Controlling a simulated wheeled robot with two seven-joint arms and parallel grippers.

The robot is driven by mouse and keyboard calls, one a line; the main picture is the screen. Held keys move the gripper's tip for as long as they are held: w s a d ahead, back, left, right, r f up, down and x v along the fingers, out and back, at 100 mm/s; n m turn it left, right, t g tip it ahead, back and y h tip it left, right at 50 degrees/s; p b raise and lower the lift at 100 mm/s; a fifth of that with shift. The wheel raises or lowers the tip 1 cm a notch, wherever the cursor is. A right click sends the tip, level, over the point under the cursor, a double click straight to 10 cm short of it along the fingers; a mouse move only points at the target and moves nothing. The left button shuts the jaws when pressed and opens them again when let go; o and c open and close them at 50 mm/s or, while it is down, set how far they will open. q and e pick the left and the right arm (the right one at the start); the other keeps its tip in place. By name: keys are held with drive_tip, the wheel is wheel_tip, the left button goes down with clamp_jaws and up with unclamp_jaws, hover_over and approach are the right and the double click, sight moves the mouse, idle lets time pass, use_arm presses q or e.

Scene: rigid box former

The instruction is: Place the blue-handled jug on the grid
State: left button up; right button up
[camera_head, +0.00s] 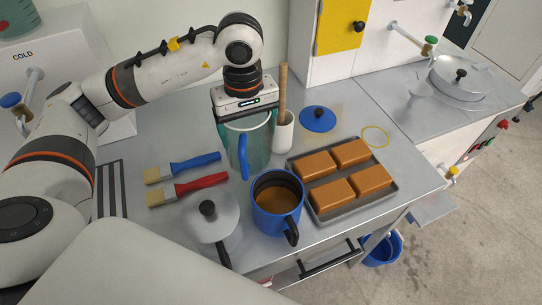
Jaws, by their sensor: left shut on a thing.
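The blue-handled jug (236,150) is a clear greenish vessel standing upright near the middle of the worktop, its blue handle facing the front. My left gripper (247,118) comes down from above and is shut on it at the rim; the fingertips are partly hidden. I cannot tell whether the jug's base touches the worktop. The grid (111,188), a set of dark parallel bars, lies at the left of the worktop, partly hidden by my left arm. Nothing shows on its visible part. My right gripper is out of view.
Blue (184,167) and red (188,188) brushes lie between grid and jug. A lidded pan (212,218), a blue pot (277,212) and a tray (342,208) of brown blocks stand in front. A white holder (283,136) with a wooden handle stands right beside the jug.

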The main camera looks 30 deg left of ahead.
sight(250, 154)
use_arm(q)
wheel_tip(250, 154, down, 4)
drive_tip(key=shift+p, duration=0.35)
drive_tip(key=shift+f, duration=0.6)
wheel_tip(250, 154, down, 2)
drive_tip(key=shift+f+p, duration=0.2)
drive_tip(key=shift+p, duration=0.2)
drive_tip(key=shift+f, duration=0.25)
drive_tip(key=shift+f+b, duration=0.2)
drive_tip(key=shift+b, duration=0.15)
drive_tip(key=o, duration=0.9)
drive_tip(key=shift+r, duration=0.1)
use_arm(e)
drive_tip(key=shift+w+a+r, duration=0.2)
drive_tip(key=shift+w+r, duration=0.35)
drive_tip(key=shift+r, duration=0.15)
